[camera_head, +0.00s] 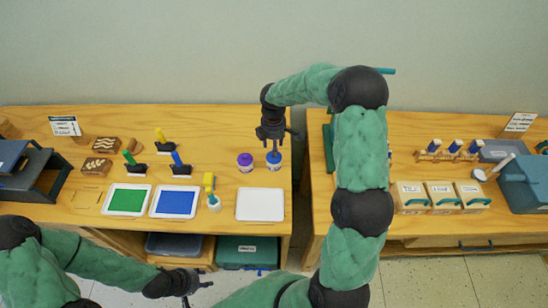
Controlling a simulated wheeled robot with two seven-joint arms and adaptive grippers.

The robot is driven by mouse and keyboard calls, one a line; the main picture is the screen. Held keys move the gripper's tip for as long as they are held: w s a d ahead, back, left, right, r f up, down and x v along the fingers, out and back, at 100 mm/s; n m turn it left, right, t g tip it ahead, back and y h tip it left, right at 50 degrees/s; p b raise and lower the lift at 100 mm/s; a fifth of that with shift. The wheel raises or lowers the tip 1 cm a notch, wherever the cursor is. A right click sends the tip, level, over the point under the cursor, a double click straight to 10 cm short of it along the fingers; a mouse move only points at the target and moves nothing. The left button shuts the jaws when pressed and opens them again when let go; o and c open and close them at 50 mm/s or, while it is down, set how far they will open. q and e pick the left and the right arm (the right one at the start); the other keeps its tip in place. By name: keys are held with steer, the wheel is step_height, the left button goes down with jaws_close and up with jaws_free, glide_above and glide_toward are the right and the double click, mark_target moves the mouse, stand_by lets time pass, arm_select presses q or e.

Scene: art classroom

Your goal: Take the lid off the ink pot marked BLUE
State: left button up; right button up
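Two small ink pots with white bodies stand at the right end of the left table: one with a purple lid (245,159) and one with a blue lid (273,157). Their markings are too small to read. My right gripper (274,146) points down directly over the blue-lidded pot, its fingertips at or just above the lid. I cannot tell whether it touches the lid or how far its fingers are closed. My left gripper (199,292) is low in front of the left table, away from the pots, with its fingers spread and nothing between them.
A white tray (260,204) and a small bottle (214,203) are in front of the pots. My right arm spans the gap before the right table, which holds small boxes (411,197).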

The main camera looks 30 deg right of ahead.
step_height(320, 180, down, 4)
steer(key=shift+w+d+f+b, duration=0.1)
steer(key=shift+w+d+b, duration=0.05)
steer(key=shift+b, duration=0.3)
steer(key=c, duration=0.9)
